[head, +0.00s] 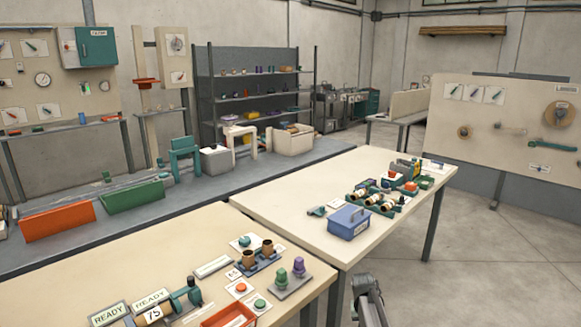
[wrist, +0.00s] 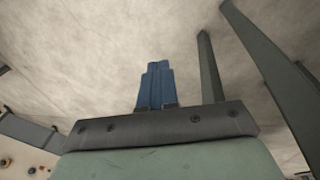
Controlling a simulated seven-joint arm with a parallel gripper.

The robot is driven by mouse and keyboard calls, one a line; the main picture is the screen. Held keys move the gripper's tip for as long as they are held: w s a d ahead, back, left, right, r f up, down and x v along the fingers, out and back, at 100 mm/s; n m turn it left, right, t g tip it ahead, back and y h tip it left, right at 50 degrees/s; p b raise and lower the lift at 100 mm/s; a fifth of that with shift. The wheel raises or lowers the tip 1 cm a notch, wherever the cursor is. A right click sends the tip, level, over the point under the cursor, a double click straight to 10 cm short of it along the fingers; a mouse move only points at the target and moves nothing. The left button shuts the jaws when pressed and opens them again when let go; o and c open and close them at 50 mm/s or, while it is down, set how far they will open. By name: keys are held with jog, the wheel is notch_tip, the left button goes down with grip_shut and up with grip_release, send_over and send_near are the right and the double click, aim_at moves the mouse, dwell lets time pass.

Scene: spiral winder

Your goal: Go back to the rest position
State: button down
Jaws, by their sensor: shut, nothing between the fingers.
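My gripper (wrist: 157,66) shows in the wrist view as two blue fingers pressed together, with nothing between them. Behind the fingers is a grey floor, with dark table legs to the right. In the head view a grey part of my arm rises at the bottom, right of the near table (head: 180,243) and in front of the far table (head: 290,195). It appears apart from both tables. The fingertips cannot be made out in the head view.
The near table holds a spool winder (head: 165,308), READY cards, green and purple pegs and a red tray (head: 230,316). The far table carries a blue box (head: 348,222) and several spools. A panel (head: 500,110) stands at right. Open floor (head: 480,260) lies at lower right.

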jog(key=s+a+f+g, duration=0.2)
jog(key=s+a+f, duration=0.1)
jog(key=s+f, duration=0.8)
jog(key=s+a+f+g, duration=0.1)
jog(key=s+f, duration=0.3)
jog(key=s, duration=0.8)
jog(key=s+a+f+n+g+y, duration=0.1)
jog(key=s+f, duration=0.4)
jog(key=s, duration=0.7)
jog(key=s+a+f+g+y, duration=0.1)
jog(key=s+a+f+g, duration=0.2)
jog(key=s, duration=1)
jog(key=shift+a+f, duration=0.55)
jog(key=shift+f, duration=0.25)
